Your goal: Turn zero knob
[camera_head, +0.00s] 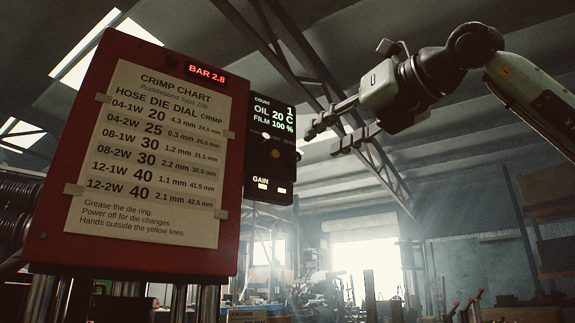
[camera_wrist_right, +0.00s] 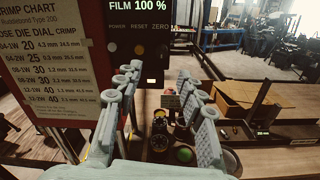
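The dark control box (camera_head: 257,165) hangs beside the red crimper panel. In the right wrist view, its face (camera_wrist_right: 148,62) carries the labels POWER, RESET and ZERO. A pale round control sits under POWER and an orange one (camera_wrist_right: 139,48) under RESET. The zero knob under the ZERO label (camera_wrist_right: 160,27) is dark and hard to make out against the box. My right gripper (camera_head: 322,138) is open and empty, to the right of the box, with its fingers pointing left toward it. Its spread fingers also show in the wrist view (camera_wrist_right: 157,76). My left gripper is out of view.
The red panel (camera_head: 230,240) bears a paper crimp chart (camera_head: 145,160) and a red BAR 2.8 display (camera_head: 206,72). In the wrist view, a gauge (camera_wrist_right: 160,141) and a green button (camera_wrist_right: 184,154) lie below the fingers.

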